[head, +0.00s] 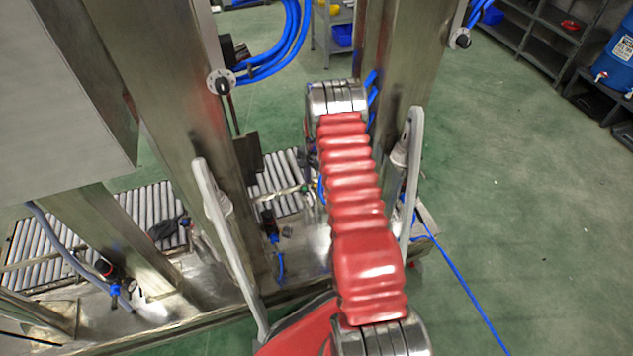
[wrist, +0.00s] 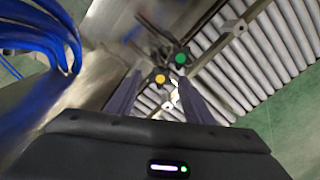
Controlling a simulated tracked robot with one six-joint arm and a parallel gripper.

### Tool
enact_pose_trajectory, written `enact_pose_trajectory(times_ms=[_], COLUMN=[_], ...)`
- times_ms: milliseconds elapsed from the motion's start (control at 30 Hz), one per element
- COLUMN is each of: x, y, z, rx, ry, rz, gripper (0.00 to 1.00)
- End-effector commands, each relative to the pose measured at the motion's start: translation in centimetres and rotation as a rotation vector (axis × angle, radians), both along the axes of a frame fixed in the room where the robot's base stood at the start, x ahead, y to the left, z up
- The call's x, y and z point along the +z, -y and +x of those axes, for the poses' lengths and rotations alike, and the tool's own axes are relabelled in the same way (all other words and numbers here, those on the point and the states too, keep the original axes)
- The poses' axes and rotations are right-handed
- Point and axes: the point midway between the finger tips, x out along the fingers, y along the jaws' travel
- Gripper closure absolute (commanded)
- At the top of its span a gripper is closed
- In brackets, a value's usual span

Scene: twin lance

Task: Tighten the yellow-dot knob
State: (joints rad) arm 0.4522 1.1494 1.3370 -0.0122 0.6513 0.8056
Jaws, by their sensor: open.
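In the wrist view, the yellow-dot knob (wrist: 160,79) is a dark knob with a yellow centre, seen beyond and between the two fingers of my gripper (wrist: 157,92). A second dark knob with a green dot (wrist: 181,58) sits just to its right and a little higher. My gripper is open, its fingers pointing toward the yellow-dot knob, with nothing visible held between them. I cannot tell the exact gap to the knob. In the head view, my red-sleeved arm reaches away from me and its far end hides the gripper and the dotted knobs.
Steel posts (head: 170,110) stand left and right of my arm. Blue hoses (head: 282,50) hang near them and also crowd the wrist view's left (wrist: 40,35). A roller conveyor (head: 150,210) runs behind. Open green floor (head: 540,200) lies to the right.

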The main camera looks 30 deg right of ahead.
Motion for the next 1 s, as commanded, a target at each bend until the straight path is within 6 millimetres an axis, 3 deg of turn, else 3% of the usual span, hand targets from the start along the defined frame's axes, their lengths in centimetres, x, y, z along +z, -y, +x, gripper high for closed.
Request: enact_pose_trajectory(times_ms=[367,900,1000], x=[-0.41,-0.40,-0.40], y=[-0.06,-0.12,-0.13], z=[0.03,0.02,0.01], rx=[0.001,0.002,0.002], ry=[0.000,-0.001,-0.001], rz=[0.000,0.001,0.001], gripper=[0.54,0.92,0.94])
